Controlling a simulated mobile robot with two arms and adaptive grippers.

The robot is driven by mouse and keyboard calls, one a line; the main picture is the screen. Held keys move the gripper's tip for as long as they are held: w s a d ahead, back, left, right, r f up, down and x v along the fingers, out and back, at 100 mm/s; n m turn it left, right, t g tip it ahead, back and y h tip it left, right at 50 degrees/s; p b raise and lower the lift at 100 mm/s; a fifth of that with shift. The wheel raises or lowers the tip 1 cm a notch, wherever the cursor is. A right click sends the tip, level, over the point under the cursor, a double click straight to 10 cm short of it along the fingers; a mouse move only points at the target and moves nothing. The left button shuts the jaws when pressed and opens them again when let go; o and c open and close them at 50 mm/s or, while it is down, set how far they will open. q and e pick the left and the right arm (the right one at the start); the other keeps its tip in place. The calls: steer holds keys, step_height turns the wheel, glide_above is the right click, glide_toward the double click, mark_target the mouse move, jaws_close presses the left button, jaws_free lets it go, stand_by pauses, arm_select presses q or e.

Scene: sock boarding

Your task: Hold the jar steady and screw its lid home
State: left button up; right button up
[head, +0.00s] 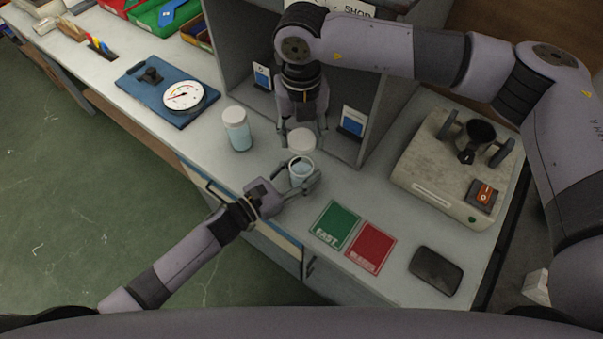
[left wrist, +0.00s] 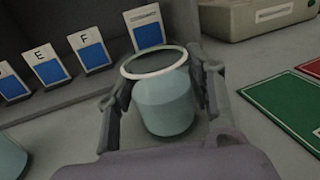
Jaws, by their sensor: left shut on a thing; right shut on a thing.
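An open glass jar (head: 301,172) with pale blue contents stands upright on the bench. My left gripper (head: 312,184) is shut around its sides; the jar also shows between the fingers in the left wrist view (left wrist: 165,100), its rim uncovered. My right gripper (head: 302,136) points down from above, shut on the white lid (head: 301,143). The lid is held above the jar, apart from its rim, in the head view. The lid is not visible in the left wrist view.
A second, lidded jar (head: 237,128) stands to the left. A blue board with a dial gauge (head: 184,95) lies farther left. Green (head: 335,225) and red (head: 371,247) cards, a dark flat object (head: 436,270) and a grey machine (head: 440,170) are to the right. A grey cubby wall (head: 375,125) stands close behind.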

glide_above(302, 157)
steer(key=s, duration=0.2)
steer(key=shift+s+f, duration=0.15)
steer(key=shift+f, duration=2.3)
steer(key=shift+f, duration=0.1)
steer(key=shift+f, duration=0.8)
steer(key=shift+f, duration=0.6)
